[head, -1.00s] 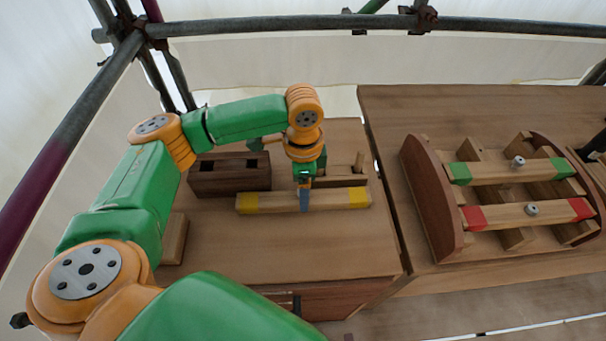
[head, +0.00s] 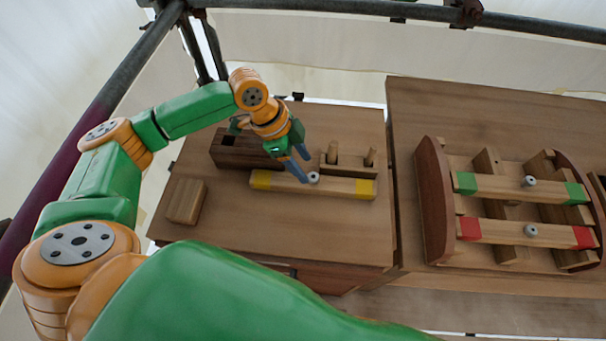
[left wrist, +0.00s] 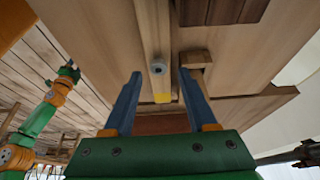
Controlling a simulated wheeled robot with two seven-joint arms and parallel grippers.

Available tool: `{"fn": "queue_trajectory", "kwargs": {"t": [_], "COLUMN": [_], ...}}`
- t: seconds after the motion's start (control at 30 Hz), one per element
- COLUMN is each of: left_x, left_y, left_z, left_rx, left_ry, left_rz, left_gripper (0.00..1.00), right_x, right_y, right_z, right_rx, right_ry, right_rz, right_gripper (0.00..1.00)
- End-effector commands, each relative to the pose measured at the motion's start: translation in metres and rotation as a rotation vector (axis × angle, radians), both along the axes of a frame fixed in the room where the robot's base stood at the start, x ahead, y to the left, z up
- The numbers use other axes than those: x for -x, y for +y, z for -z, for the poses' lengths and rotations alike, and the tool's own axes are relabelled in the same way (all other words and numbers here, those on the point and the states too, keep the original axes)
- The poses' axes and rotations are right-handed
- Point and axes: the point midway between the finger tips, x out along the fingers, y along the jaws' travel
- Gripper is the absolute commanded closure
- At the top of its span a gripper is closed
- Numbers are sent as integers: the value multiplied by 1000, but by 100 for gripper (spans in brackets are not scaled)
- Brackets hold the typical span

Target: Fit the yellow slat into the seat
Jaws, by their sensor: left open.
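The yellow slat (head: 335,186), a pale bar with yellow ends and a grey knob, lies on the left worktop. My left gripper (head: 302,170) is open over its middle, beside the knob. In the left wrist view, the slat (left wrist: 150,35) and its knob show between the spread fingers of this gripper (left wrist: 160,72); nothing is clamped. The seat (head: 434,205), a frame with dark curved side pieces, stands on the right worktop and carries a green-ended slat (head: 500,184) and a red-ended slat (head: 505,232). My right gripper (left wrist: 69,73) is small in the left wrist view; its jaws are unclear.
A dark slotted block (head: 235,150) and a wooden holder with two pegs (head: 345,166) stand behind the slat. A small pale block (head: 186,201) lies at the left. A narrow gap separates the worktops. Scaffold pipes (head: 330,7) cross the back.

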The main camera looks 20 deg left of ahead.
Motion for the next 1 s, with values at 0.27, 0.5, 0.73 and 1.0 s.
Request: {"fn": "queue_trajectory", "kwargs": {"t": [0.27,0.5,0.73,1.0], "left_x": [-2,-6,-6,-6], "left_y": [-20,-28,-27,-28], "left_z": [41,64,63,63], "left_rx": [1,0,0,1], "left_ry": [3,-1,0,-1], "left_rz": [3,2,1,1], "left_gripper": [43,43,72,100], "right_x": [1,2,2,2], "right_y": [0,0,-1,-1], "right_z": [-15,-13,-13,-13], "right_rx": [0,1,1,1], "right_ry": [2,3,4,4], "right_rz": [0,-1,-1,-1], "right_gripper": [50,50,50,50]}}
